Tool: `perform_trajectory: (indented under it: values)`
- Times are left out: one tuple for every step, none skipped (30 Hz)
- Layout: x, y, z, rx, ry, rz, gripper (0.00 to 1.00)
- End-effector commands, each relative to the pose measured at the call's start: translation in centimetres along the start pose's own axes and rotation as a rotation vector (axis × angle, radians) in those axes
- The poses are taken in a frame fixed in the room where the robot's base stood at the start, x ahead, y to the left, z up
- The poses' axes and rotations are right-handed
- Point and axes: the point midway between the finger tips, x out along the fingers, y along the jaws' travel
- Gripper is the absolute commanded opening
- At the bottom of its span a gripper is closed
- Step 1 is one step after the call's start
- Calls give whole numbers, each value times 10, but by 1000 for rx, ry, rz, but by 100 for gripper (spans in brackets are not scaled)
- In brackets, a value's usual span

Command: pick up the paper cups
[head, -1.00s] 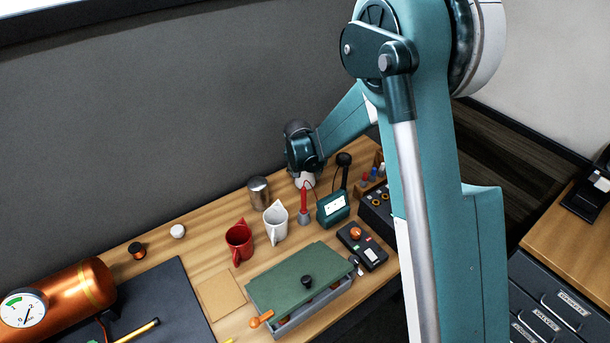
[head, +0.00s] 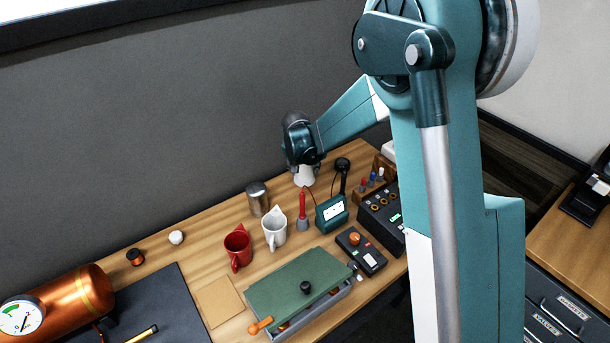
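The white paper cups (head: 303,177) show in the head view as a small tapered white shape, wider at the bottom, directly under my gripper (head: 304,164) near the back wall. The white shape hangs from the gripper and appears a little above the table. My gripper points down, and its fingers are small and mostly hidden by the dark wrist, but it appears shut on the cups. How many cups are stacked cannot be told.
A metal can (head: 257,199), a white pitcher (head: 274,229) and a red pitcher (head: 237,248) stand left of the gripper. A soldering tool (head: 302,212) and a teal meter (head: 331,213) are close in front. A green-lidded box (head: 300,282) lies nearer.

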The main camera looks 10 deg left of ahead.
Motion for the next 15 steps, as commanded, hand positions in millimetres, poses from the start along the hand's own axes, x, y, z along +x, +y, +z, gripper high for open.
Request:
perform_trajectory:
  values:
    - [-7,0,-2,0,0,0,32]
    - [-11,0,-4,0,0,0,32]
    - [-16,0,-7,0,0,0,32]
    - [-20,0,-8,0,0,0,32]
    - [-24,0,-10,0,0,0,32]
    - [-28,0,-11,0,0,0,32]
    - [-32,0,-13,0,0,0,32]
    - [-35,0,-14,0,0,0,32]
    - [-38,0,-16,0,0,0,32]
    - [-40,0,-17,0,0,0,32]
    - [-43,0,-17,0,0,0,32]
    - [-45,0,-18,0,0,0,32]
    - [-46,0,-19,0,0,0,32]
    - [-48,0,-20,0,0,0,32]
    - [-49,0,-20,0,0,0,32]
